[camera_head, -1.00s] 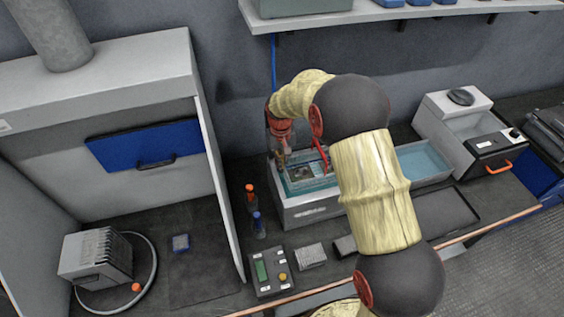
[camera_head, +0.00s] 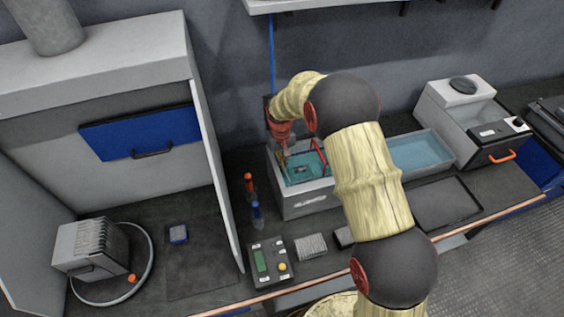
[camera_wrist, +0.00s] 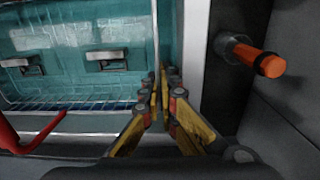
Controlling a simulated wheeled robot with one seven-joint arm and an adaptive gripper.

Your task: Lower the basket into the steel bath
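The steel bath (camera_head: 306,202) is a grey tank of teal water near the bench's middle. The wire basket (camera_wrist: 70,104) holds small pale blocks (camera_wrist: 107,58). It lies within the bath's walls and looks at least partly under water; its exact depth is unclear. A red handle (camera_head: 320,154) rises over the basket and shows at lower left in the wrist view (camera_wrist: 20,138). My gripper (camera_wrist: 163,84) points down at the bath's left end, its fingers close together at the basket's edge. The exact contact is hard to see. My arm hides the bath's right part.
A second water bath (camera_head: 422,152) and a grey unit with an orange handle (camera_head: 502,156) stand to the right. An orange-capped bottle (camera_head: 249,183) and a blue one (camera_head: 257,214) stand left of the bath, near a hood's side panel (camera_head: 218,180). A control box (camera_head: 270,262) sits in front.

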